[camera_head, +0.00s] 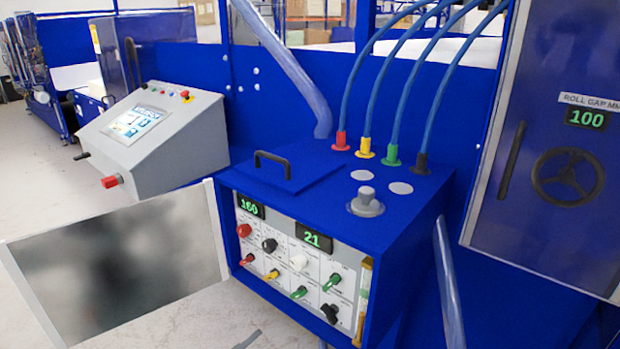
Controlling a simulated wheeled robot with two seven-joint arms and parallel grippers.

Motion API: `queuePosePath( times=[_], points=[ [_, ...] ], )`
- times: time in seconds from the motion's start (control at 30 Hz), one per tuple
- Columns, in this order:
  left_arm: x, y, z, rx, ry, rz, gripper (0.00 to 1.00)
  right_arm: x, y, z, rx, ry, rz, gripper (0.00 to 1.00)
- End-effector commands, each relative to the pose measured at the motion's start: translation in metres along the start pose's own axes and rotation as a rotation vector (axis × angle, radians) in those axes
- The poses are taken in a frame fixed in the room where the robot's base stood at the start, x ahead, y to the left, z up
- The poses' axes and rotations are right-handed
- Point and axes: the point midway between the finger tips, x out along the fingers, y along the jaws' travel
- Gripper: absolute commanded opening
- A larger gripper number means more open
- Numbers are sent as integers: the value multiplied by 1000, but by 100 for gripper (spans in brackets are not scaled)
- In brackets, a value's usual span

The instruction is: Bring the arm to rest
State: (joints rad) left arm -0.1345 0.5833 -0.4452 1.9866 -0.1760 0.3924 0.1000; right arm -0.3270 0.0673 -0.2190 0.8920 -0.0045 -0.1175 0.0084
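Neither of my grippers is clearly in the head view, and I see no arm reaching toward the machine. A blue control box (405,225) stands in the middle with its front door (120,262) swung open to the left. Its front panel (290,262) carries several coloured knobs and two green displays reading 160 and 21. Hoses with red, yellow, green and black fittings rise from its top.
A grey console (160,135) with a screen and a red knob stands at left. A blue cabinet (560,130) at right has a black handwheel (567,177), a handle and a display reading 100. Open floor (40,180) shows at left.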

Motion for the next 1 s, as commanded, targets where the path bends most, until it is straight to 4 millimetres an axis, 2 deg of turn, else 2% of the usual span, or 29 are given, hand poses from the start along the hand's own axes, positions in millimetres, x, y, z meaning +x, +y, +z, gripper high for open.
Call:
queuePosePath(
  times=[0.17,0.27,0.47,0.6,0.7,0.83,1.0],
  points=[
    [-11,5,46,-31,-104,-35,29,0,0,1,0,-2,0,31],
    [-25,12,90,-63,-206,-66,29,0,0,1,0,-3,0,31],
    [-79,44,194,-159,-472,-135,29,0,0,1,0,-3,0,31],
    [-130,82,256,-237,-663,-173,29,0,0,1,0,-3,0,31],
    [-171,116,292,-296,-795,-192,29,0,0,1,0,-3,0,31],
    [-226,166,328,-378,-963,-210,29,0,0,1,0,-3,0,31],
    [-298,241,354,-487,-1172,-217,29,0,0,0,0,-2,0,31]
  ],
)
